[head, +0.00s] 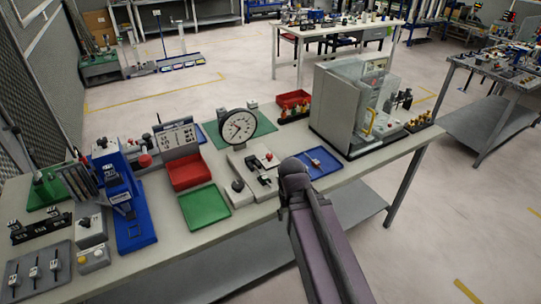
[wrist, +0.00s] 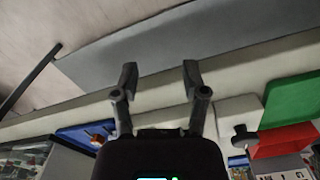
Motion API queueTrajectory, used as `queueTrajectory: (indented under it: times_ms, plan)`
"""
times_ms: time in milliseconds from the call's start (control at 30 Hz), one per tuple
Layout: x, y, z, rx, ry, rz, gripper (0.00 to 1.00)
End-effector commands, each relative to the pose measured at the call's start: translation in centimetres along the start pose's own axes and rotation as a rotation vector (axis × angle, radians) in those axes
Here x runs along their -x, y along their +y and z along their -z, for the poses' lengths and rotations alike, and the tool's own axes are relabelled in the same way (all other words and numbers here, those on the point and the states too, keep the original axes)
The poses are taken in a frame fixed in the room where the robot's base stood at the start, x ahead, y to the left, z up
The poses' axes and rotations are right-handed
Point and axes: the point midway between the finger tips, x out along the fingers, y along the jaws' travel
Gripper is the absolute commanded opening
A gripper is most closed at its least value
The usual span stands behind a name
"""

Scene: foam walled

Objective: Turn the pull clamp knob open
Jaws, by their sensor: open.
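A pale fixture plate (head: 247,158) with a dark clamp and a small red knob (head: 268,156) sits near the middle of the bench in the head view. A black round knob (head: 238,185) stands on a pale block at its front left. I cannot tell for certain which is the pull clamp knob. The black knob also shows in the wrist view (wrist: 243,137), right of my gripper. My gripper (wrist: 158,72) is open and empty, its two fingers spread over the bench's front edge. In the head view my arm hides the gripper's fingers.
A green tray (head: 204,207) and a red bin (head: 189,172) lie left of the fixture. A blue tray (head: 318,162) lies to its right. A dial gauge (head: 238,126) stands behind it. A clear-walled enclosure (head: 350,105) stands at the bench's right end.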

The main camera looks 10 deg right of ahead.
Motion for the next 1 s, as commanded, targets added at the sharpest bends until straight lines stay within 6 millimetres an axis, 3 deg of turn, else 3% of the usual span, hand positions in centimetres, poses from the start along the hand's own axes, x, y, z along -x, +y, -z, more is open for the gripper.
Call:
queueTrajectory:
  times_ms: [33,100,267,367,567,800,1000]
  plan:
    - [0.0,0.0,0.0,0.0,0.0,0.0,0.57]
    - [0.0,0.0,0.1,-0.001,0.0,0.0,0.76]
    - [0.6,0.0,1.1,-0.027,0.0,0.0,0.76]
    - [1.5,-0.3,2.7,-0.071,0.0,0.0,0.76]
    - [4.5,-0.3,8.5,-0.254,0.0,0.0,0.76]
    - [9.2,-0.3,17.9,-0.579,0.0,0.001,0.76]
    - [12.4,-0.3,24.7,-0.832,0.0,0.001,0.76]
